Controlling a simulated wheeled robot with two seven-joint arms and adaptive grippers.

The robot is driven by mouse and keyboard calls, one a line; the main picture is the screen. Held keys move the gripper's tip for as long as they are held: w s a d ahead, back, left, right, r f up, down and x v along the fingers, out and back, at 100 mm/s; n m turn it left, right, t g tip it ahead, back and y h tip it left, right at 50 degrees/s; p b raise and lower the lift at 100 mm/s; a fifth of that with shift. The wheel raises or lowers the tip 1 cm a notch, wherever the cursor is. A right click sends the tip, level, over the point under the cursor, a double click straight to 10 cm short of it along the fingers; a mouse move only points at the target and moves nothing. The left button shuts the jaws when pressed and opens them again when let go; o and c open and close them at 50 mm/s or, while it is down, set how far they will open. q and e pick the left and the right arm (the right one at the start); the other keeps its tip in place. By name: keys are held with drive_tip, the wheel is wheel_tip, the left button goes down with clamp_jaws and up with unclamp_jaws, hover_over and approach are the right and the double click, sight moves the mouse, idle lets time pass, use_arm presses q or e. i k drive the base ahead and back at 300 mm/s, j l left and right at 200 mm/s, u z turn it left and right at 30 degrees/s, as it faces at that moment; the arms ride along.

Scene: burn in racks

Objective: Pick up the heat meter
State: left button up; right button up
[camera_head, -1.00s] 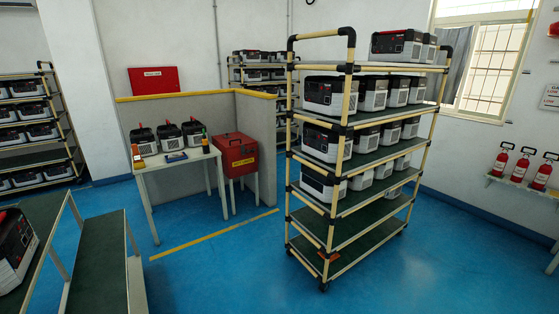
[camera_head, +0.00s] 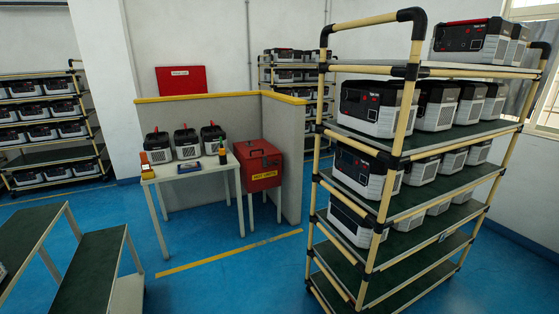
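A small white table (camera_head: 208,168) stands left of centre against a low grey wall. Small handheld devices lie on it: an orange-and-white one (camera_head: 146,161) at the left front corner, a flat blue-framed one (camera_head: 189,168) near the front edge, and a dark one with yellow and green parts (camera_head: 222,153) at the right. They are too small for me to tell for certain which is the heat meter. Neither of my grippers is in view.
Several power stations (camera_head: 187,142) stand at the table's back. A red box (camera_head: 260,165) is to its right. A tall rack (camera_head: 398,160) of power stations fills the right side. Green-topped benches (camera_head: 92,275) stand front left. Blue floor (camera_head: 225,285) is open between.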

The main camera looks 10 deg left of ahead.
sight(146, 165)
drive_tip(key=i+u, duration=0.35)
drive_tip(key=i+l+u, duration=0.1)
drive_tip(key=i+u, duration=0.25)
drive_tip(key=i, duration=0.2)
drive_tip(key=i+u, duration=0.25)
drive_tip(key=i, duration=0.15)
drive_tip(key=i+u, duration=0.25)
drive_tip(key=i, duration=0.15)
drive_tip(key=i+u, duration=0.4)
drive_tip(key=i+l+u, duration=0.2)
drive_tip(key=i+u, duration=0.25)
drive_tip(key=i+l+u, duration=0.8)
drive_tip(key=i+j, duration=0.05)
